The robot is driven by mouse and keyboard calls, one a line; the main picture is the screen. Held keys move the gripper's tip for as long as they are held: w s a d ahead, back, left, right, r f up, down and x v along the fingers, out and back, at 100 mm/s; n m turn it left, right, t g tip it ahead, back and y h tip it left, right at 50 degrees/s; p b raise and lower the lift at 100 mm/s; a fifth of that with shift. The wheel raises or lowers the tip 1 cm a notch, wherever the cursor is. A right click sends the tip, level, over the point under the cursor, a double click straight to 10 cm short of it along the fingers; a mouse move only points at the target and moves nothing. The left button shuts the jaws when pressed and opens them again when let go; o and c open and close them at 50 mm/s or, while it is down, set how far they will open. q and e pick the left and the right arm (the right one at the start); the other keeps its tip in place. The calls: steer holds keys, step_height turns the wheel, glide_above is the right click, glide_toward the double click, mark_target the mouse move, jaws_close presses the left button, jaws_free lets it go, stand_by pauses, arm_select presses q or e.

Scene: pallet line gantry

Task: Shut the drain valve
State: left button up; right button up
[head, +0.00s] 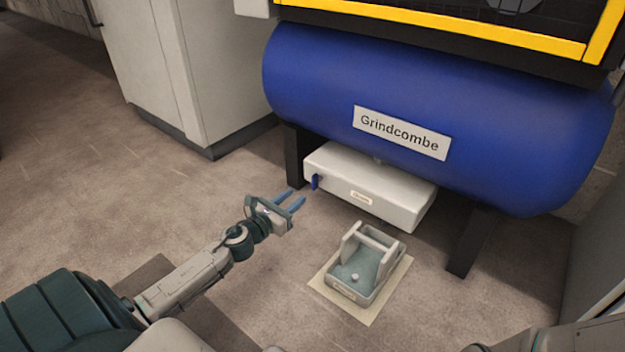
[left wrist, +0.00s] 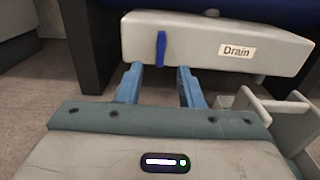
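The drain valve is a pale box (head: 385,190) under the blue tank, with a label reading "Drain" in the left wrist view (left wrist: 238,50). Its small blue lever (head: 315,182) is on the box's left part. In the left wrist view the blue lever (left wrist: 161,49) points up and down. My left gripper (head: 292,200) is open and empty, its two blue fingers pointing toward the box, just short of the lever and apart from it. In the left wrist view its fingertips (left wrist: 160,68) are just below the lever. My right gripper is not in view.
A grey tray with a handle (head: 378,282) stands on a pale mat (head: 325,288) in front of the box. The blue tank (head: 320,90) rests on dark legs (head: 472,242). A pale cabinet (head: 155,70) is at the back left. The floor at left is clear.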

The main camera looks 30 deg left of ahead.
mark_target(313, 183)
arm_select(q)
steer(key=w+p, duration=0.1)
steer(key=w, duration=0.4)
steer(key=w+p, duration=0.1)
steer(key=w, duration=0.1)
steer(key=shift+w+d+p, duration=0.35)
steer(key=shift+w, duration=0.45)
jaws_close()
